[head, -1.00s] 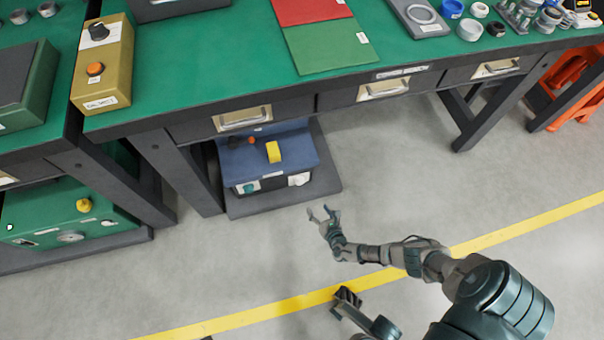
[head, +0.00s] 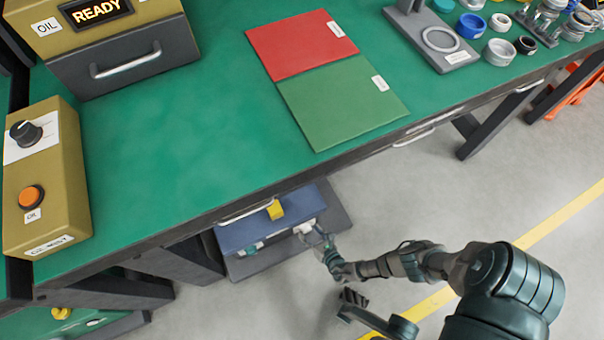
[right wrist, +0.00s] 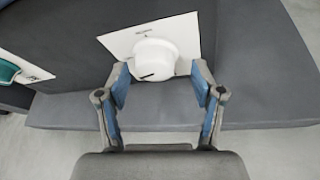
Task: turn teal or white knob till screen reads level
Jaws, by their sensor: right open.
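The white knob (right wrist: 155,60) sits on a white label plate on the dark front of the blue unit (head: 245,232) under the bench. It has a dark mark on its lower left. My right gripper (right wrist: 161,84) is open, its blue-padded fingertips on either side of the knob's lower part, with gaps showing. In the head view the right gripper (head: 320,240) is at the unit's right front and partly covers the white knob (head: 304,228). The teal knob (right wrist: 8,72) is cut by the left edge of the wrist view. A screen (head: 97,10) on the bench reads "READY".
The green bench top (head: 185,140) overhangs the unit. A yellow box (head: 45,180) with a black dial and orange button stands on its left. Red and green panels (head: 340,105) lie in the middle. The floor right of the unit is clear.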

